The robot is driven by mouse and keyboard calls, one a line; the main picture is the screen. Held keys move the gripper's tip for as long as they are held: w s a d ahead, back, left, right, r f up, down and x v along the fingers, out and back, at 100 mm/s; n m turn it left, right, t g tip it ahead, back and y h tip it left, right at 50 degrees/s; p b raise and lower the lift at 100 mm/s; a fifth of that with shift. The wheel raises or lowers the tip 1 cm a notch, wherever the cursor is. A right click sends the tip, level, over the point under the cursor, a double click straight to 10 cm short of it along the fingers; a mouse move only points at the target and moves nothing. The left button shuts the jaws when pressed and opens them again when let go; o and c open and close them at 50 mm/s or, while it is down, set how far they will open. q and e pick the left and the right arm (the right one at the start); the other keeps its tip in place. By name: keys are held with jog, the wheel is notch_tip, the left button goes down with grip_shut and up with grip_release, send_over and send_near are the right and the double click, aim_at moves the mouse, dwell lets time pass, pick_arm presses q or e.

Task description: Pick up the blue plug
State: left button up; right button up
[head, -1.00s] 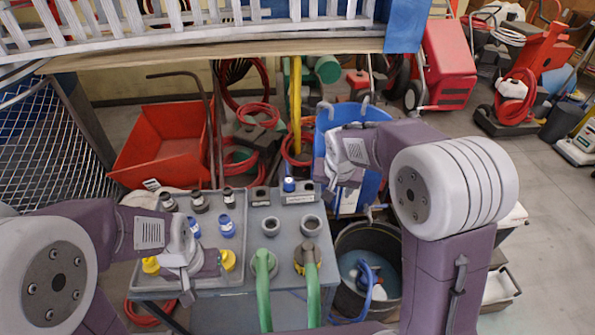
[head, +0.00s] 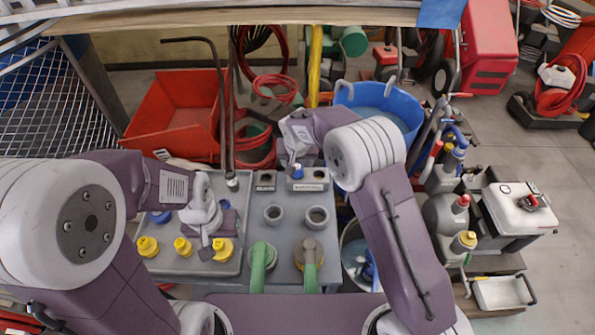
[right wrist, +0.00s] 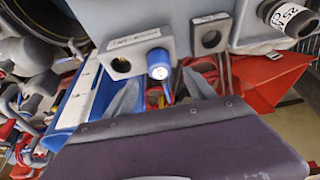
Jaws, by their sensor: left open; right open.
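The blue plug (head: 298,171) stands at a labelled grey block (head: 315,181) at the back of the grey bench. In the right wrist view the plug (right wrist: 159,66) has a pale grey end and sits against the block (right wrist: 125,58), beside its round hole. My right gripper (head: 296,160) is just over the plug in the head view. In the right wrist view its open fingers (right wrist: 160,95) lie either side of the plug's line, with nothing between them that I can see gripped. My left gripper (head: 207,238) is open over the tray and partly hides its contents.
The grey tray (head: 170,265) holds yellow-capped and blue items. Another holed block (head: 265,181) stands left of the plug's block. Two grey sockets (head: 273,214) and green hoses (head: 257,268) are in front. A blue tub (head: 385,108) and red bin (head: 175,115) stand behind.

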aim_at(297, 170)
jog(key=shift+f, duration=0.35)
jog(key=x, duration=0.4)
jog(key=shift+w+f, duration=0.1)
jog(key=shift+f, duration=0.1)
jog(key=shift+r, duration=0.15)
jog(key=shift+c, duration=0.6)
grip_shut()
jog(key=shift+r, duration=0.1)
